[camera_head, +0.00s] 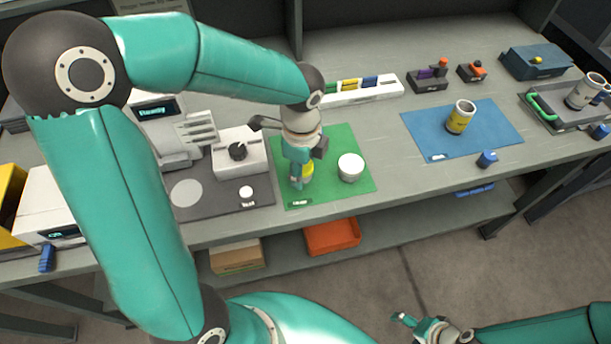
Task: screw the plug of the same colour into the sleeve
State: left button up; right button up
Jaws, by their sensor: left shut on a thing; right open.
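My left gripper (300,175) is over the left part of the green mat (335,192), pointing down. It is shut on a yellow thing (308,169), mostly hidden by the fingers; I cannot tell whether it is a plug or a banded sleeve, or whether it touches the mat. A white round cup-like piece (351,168) stands just right of it on the mat. A pale sleeve with a yellow band (459,119) stands upright on the blue mat (420,124). My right gripper (418,323) is open and empty, low in front of the bench.
A white rack (388,90) holds yellow and blue pieces. Small holders with a purple piece (440,68) and an orange piece (476,67) stand behind. A blue block (487,158) is at the front edge. A grey tray (557,118) is far right; a tester box (240,158) is left.

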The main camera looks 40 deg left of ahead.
pick_arm(q)
notch_tip(320, 180, up, 17)
jog(key=shift+p, duration=0.4)
